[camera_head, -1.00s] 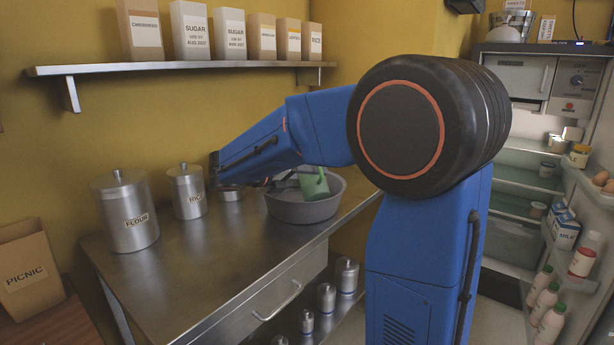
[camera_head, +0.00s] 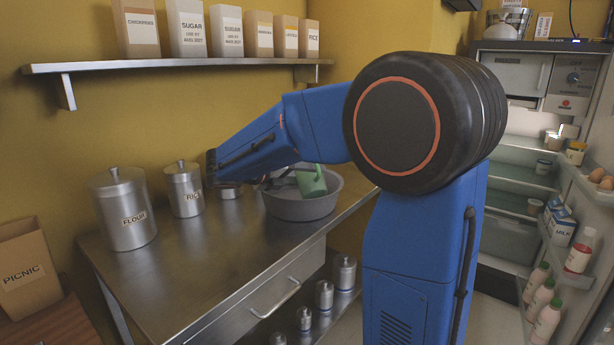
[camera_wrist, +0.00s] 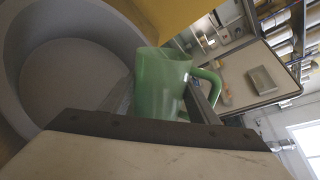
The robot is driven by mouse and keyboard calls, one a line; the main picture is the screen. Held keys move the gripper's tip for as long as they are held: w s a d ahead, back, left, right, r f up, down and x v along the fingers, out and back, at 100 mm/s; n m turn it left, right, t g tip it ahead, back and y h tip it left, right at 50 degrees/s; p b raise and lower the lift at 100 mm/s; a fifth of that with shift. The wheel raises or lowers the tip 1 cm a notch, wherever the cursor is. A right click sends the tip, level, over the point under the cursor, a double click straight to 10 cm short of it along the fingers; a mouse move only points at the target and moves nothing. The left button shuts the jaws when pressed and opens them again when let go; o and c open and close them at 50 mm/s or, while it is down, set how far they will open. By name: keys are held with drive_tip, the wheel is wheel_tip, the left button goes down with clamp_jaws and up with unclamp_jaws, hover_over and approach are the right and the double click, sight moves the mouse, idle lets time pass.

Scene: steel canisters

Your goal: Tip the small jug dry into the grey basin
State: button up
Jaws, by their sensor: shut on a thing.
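The small green jug (camera_head: 312,181) shows over the grey basin (camera_head: 300,209) on the steel counter in the head view. It is tilted, and its inside cannot be seen. In the wrist view the jug (camera_wrist: 160,85) sits between the fingers of my gripper (camera_wrist: 165,98), with its handle to the right. My gripper is shut on it. The basin (camera_wrist: 75,55) fills the upper left of the wrist view, and no liquid can be made out in its visible part. My arm hides part of the gripper in the head view.
A flour canister (camera_head: 123,210) and a rice canister (camera_head: 184,190) stand left of the basin. A shelf (camera_head: 180,64) with labelled packets runs above. The counter's front (camera_head: 215,265) is clear. An open fridge (camera_head: 515,150) stands at the right.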

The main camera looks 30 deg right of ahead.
drive_tip(key=shift+r, duration=0.1)
idle(0.4)
drive_tip(key=shift+r+n, duration=0.15)
drive_tip(key=shift+n, duration=0.15)
drive_tip(key=shift+r, duration=0.1)
idle(1.4)
drive_tip(key=shift+r+n, duration=0.1)
drive_tip(key=shift+n, duration=0.2)
drive_tip(key=shift+w, duration=0.1)
idle(1.2)
drive_tip(key=shift+r+g, duration=0.2)
drive_tip(key=shift+g, duration=0.2)
idle(1.3)
